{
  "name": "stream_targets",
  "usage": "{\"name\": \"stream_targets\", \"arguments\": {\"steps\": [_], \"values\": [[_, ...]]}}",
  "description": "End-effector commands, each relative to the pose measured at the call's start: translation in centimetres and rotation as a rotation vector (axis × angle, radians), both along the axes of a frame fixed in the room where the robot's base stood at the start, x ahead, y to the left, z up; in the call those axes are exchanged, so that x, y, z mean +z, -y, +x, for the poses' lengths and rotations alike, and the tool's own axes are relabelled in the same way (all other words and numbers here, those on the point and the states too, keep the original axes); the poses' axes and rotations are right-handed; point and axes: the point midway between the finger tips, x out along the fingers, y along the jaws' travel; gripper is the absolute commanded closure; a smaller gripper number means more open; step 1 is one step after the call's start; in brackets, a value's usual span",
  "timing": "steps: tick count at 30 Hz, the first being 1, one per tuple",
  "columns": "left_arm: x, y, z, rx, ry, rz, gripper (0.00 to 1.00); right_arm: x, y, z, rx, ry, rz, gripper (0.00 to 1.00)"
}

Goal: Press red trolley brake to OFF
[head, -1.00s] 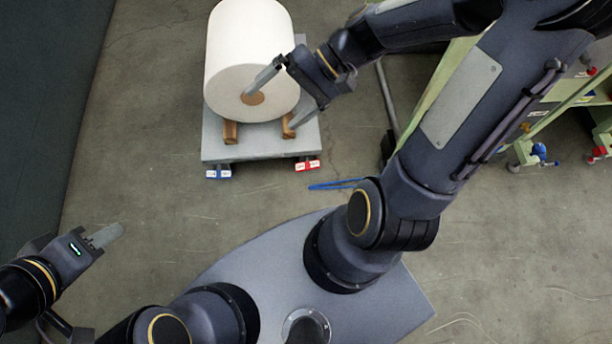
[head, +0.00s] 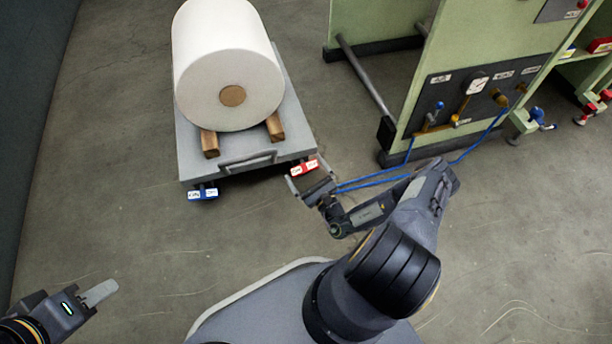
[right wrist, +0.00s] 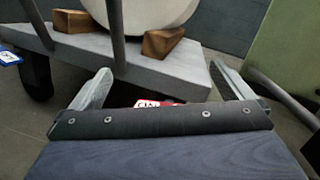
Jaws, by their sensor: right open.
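The red trolley brake (head: 304,168) is a small red pedal with white labels at the trolley's near right corner. It also shows in the right wrist view (right wrist: 150,103), partly hidden behind my gripper's body. The grey trolley (head: 190,150) carries a big white roll (head: 225,60) on wooden chocks. My right gripper (head: 306,178) is open and empty, right at the red brake in the picture; I cannot tell whether it touches. Its spread fingers also show in the right wrist view (right wrist: 163,84). My left gripper (head: 100,292) is far lower left, with only one finger clearly visible.
A blue brake pedal (head: 202,194) sits at the trolley's near left corner. A green machine (head: 385,40) with a gauge panel stands to the right. Blue hoses (head: 375,181) run along the floor beside my right arm. The floor left of the trolley is clear.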

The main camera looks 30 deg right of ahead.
Motion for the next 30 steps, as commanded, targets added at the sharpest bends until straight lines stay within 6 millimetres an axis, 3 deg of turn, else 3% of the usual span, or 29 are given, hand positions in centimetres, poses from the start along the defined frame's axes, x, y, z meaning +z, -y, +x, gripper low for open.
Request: {"name": "stream_targets", "arguments": {"steps": [3,8,11,21,30], "values": [[0.0,0.0,0.0,0.0,0.0,0.0,0.64,-4.2,0.3,-1.9,-0.154,-0.075,0.066,0.0],[-0.1,0.0,0.0,0.0,0.0,0.0,0.64,-6.8,0.6,-3.0,-0.253,-0.127,0.098,0.0],[-0.5,0.0,0.0,0.0,0.0,0.0,0.64,-7.2,0.8,-2.4,-0.261,-0.131,0.1,0.0],[-2.9,0.0,0.0,0.0,-0.001,0.0,0.64,-7.2,2.0,2.8,-0.257,-0.128,0.097,0.0],[-3.4,0.0,0.0,0.0,-0.001,0.0,0.64,-6.9,2.3,4.4,-0.256,-0.131,0.099,0.0]]}}
